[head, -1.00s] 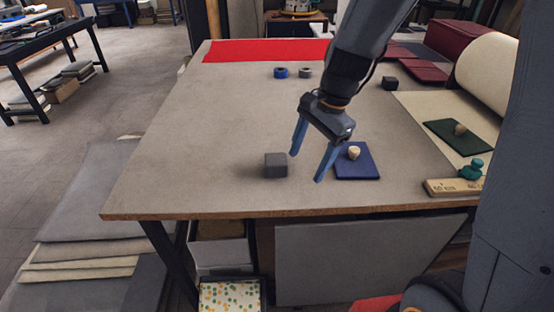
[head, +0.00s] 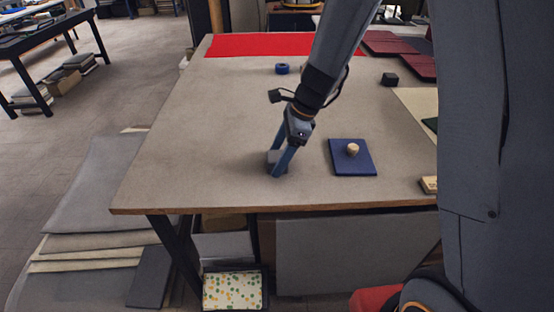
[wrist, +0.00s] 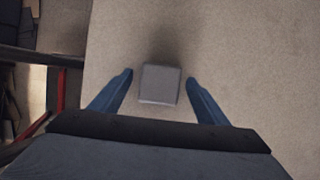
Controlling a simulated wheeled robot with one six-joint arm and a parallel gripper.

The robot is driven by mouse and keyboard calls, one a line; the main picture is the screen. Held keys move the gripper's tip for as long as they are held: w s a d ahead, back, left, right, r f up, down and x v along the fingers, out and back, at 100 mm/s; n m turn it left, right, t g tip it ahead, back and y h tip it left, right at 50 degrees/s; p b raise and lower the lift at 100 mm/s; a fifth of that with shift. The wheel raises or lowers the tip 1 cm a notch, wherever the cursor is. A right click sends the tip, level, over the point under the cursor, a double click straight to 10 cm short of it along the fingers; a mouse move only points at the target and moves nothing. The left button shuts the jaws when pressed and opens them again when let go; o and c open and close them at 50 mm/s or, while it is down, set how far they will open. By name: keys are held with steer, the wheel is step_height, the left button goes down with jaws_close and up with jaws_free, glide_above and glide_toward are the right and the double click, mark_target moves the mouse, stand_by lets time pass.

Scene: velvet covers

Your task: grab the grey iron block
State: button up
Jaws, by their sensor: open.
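The grey iron block (wrist: 159,84) rests on the table, between the two blue fingers of my gripper (wrist: 160,88) in the wrist view. A gap shows between the block and each finger there. In the head view my gripper (head: 278,164) is low over the table near its front edge. The fingers partly hide the block (head: 271,157) in that view. My gripper is open and holds nothing.
A blue pad (head: 352,168) with a small beige knob (head: 352,149) lies right of my gripper. A dark cube (head: 390,79) and a blue ring (head: 282,69) are farther back. A red cloth (head: 260,45) covers the far edge. The table's left part is clear.

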steer(key=shift+a+f, duration=0.2)
steer(key=shift+f, duration=0.2)
steer(key=shift+w, duration=0.1)
jaws_close()
steer(key=shift+r, duration=0.1)
